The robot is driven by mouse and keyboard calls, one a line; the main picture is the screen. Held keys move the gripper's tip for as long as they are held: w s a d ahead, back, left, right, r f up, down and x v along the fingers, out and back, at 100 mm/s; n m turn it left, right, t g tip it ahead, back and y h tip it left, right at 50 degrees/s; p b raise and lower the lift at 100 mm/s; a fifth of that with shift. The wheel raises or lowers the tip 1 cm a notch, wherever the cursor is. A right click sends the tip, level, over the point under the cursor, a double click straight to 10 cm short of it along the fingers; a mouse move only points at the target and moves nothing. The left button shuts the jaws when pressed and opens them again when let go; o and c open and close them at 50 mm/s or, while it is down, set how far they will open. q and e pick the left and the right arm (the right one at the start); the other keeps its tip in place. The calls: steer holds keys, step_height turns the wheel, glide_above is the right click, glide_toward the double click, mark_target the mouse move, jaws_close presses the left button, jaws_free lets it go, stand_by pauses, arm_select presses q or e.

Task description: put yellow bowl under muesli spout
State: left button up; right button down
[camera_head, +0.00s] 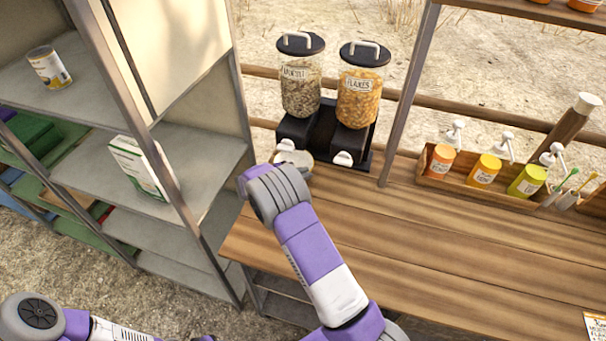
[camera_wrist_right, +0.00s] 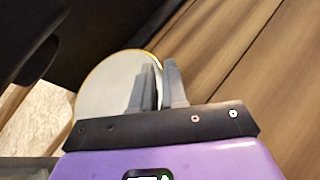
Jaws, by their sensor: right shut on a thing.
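The muesli dispenser (camera_head: 301,85) is the left of two clear jars with black lids on a black stand. Its spout has a white lever (camera_head: 286,145). The bowl (camera_head: 304,160) shows partly just below that lever, at the table's back left. In the right wrist view the bowl (camera_wrist_right: 100,88) shows a pale inside and a thin yellow rim. My right gripper (camera_wrist_right: 158,80) is shut on the bowl's rim. In the head view my right wrist hides the fingers and part of the bowl. My left gripper is out of view.
The flakes dispenser (camera_head: 359,90) stands right beside the muesli. A wooden tray (camera_head: 432,182) with several pump bottles is farther right. A grey shelf unit (camera_head: 205,150) with a can (camera_head: 48,67) and a carton (camera_head: 142,166) stands left. The wooden tabletop (camera_head: 440,245) is clear in the middle.

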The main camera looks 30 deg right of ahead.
steer(key=c, duration=1.1)
jaws_free()
steer(key=shift+f, duration=0.1)
steer(key=shift+c, duration=0.2)
steer(key=shift+a+r, duration=0.15)
steer(key=shift+r, duration=0.1)
steer(key=p+v, duration=0.1)
steer(key=v, duration=1)
steer(key=shift+a+p, duration=0.3)
steer(key=shift+r, duration=0.15)
